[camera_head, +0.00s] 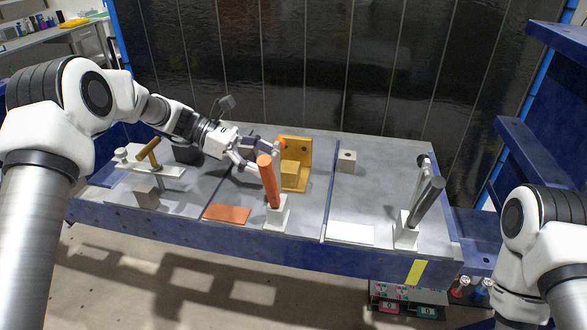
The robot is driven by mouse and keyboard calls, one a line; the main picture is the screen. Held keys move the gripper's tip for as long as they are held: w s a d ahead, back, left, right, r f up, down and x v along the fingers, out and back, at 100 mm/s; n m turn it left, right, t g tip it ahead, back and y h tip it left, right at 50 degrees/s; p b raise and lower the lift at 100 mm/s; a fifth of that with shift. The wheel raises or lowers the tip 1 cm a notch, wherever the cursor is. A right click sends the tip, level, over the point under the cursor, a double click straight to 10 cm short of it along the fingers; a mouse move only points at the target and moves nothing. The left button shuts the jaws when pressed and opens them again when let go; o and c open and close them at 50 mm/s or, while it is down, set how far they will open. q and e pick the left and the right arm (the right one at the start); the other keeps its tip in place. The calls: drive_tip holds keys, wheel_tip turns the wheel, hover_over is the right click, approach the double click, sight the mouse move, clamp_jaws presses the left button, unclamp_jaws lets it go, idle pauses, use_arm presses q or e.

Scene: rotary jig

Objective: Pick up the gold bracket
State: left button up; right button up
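The gold bracket (304,153) stands upright near the middle of the table, with an upright plate and a block-like part at its front left. My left gripper (266,158) reaches in from the left and is just left of the bracket. Its fingers look spread apart, with nothing seen between them. An orange post in front hides part of the space by the fingertips, so I cannot tell whether they touch the bracket. My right gripper is not in view; only part of my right arm shows at the lower right.
The orange post (269,182) on a white base stands close in front of the gripper. An orange plate (227,213) and a white plate (350,234) lie toward the front edge. A grey block (346,161) is right of the bracket. A tilted grey cylinder (427,201) stands further right.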

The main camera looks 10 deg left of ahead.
sight(289, 167)
use_arm(q)
drive_tip(key=p+x, duration=0.1)
drive_tip(key=x, duration=0.5)
drive_tip(key=shift+s+d+r, duration=0.1)
drive_tip(key=shift+s+d, duration=0.05)
drive_tip(key=shift+d, duration=0.2)
clamp_jaws()
